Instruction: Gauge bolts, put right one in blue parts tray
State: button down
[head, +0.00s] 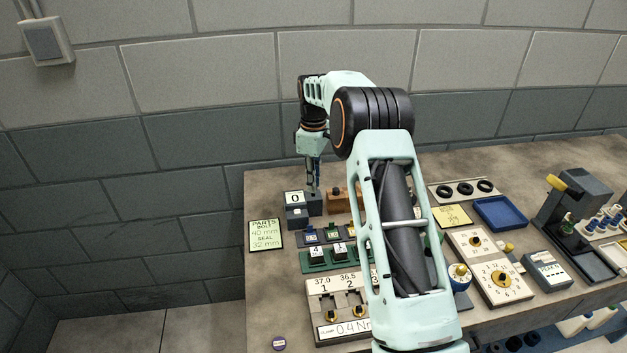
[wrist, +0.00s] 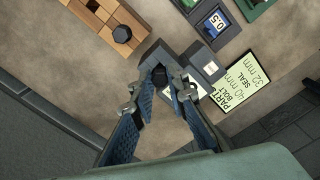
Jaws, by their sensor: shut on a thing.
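My gripper (head: 314,186) points down at the back left of the bench, just above the dark gauge (head: 315,205), whose display reads 0. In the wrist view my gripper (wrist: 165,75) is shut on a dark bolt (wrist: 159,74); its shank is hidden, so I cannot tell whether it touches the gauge. A wooden block (wrist: 88,14) with holes holds another dark hex-headed bolt (wrist: 122,34). In the head view the wooden block (head: 333,203) is partly behind my arm. The blue parts tray (head: 500,213) lies empty at the right back.
A note (head: 265,234) reads bolt 40 mm, seal 32 mm. Small blocks (head: 311,237), a green rack (head: 316,266) and a numbered clamp panel (head: 335,308) stand in front. A strip with three black rings (head: 465,189) lies behind the tray. Dials and a grey machine (head: 575,205) crowd the right.

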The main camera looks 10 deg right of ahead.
jog(key=shift+f+b, duration=0.5)
jog(key=shift+f, duration=0.6)
jog(key=c, duration=1.8)
grip_release()
jog(key=shift+o, duration=0.4)
jog(key=o, duration=0.3)
jog(key=shift+r+p, duration=2.8)
jog(key=shift+r, duration=1)
